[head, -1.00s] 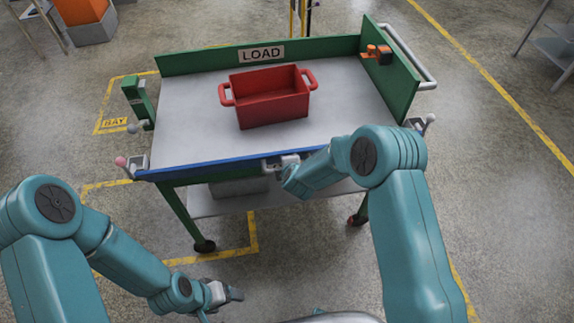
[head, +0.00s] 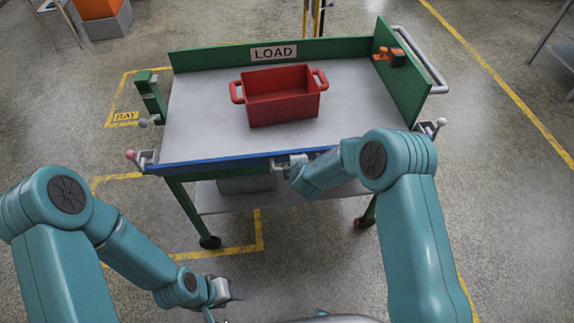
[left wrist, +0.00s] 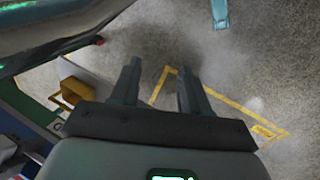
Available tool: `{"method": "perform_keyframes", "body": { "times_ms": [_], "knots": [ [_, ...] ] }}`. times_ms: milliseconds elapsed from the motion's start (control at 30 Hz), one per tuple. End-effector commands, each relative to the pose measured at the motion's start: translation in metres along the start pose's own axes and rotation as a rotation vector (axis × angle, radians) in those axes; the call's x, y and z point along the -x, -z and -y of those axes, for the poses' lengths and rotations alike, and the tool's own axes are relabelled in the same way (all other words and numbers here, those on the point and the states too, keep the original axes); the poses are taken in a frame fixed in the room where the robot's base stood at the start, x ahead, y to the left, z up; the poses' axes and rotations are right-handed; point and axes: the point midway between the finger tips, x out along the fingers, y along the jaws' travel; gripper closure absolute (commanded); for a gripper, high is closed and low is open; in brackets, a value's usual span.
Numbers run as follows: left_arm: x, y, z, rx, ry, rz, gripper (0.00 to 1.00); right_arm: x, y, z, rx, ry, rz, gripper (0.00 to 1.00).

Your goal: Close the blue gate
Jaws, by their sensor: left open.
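The blue gate (head: 215,163) shows as a narrow blue strip along the front edge of the cart's grey top. Whether it hangs down or lies level is hard to tell. My right gripper (head: 289,163) is at the middle of the gate's front, at a small pale fitting there; its fingers are too small to tell if they hold it. My left gripper (head: 232,293) is open and empty, low in front of the cart and apart from the gate. In the left wrist view its two fingers (left wrist: 157,90) are spread over the floor.
A red bin (head: 284,98) stands on the cart top (head: 195,120), under the LOAD sign (head: 273,53). Latches with a pink knob (head: 131,155) and a white knob (head: 441,122) sit at the front corners. An orange fitting (head: 388,56) is on the right green wall.

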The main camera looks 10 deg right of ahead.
Motion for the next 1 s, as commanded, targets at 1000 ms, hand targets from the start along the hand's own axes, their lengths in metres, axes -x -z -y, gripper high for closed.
{"method": "perform_keyframes", "body": {
  "times_ms": [1000],
  "knots": [
    [0.052,0.141,0.006,2.032,-0.713,-0.540,1.00,0.002,0.000,-0.018,0.006,-0.041,0.005,1.00]
  ]
}}
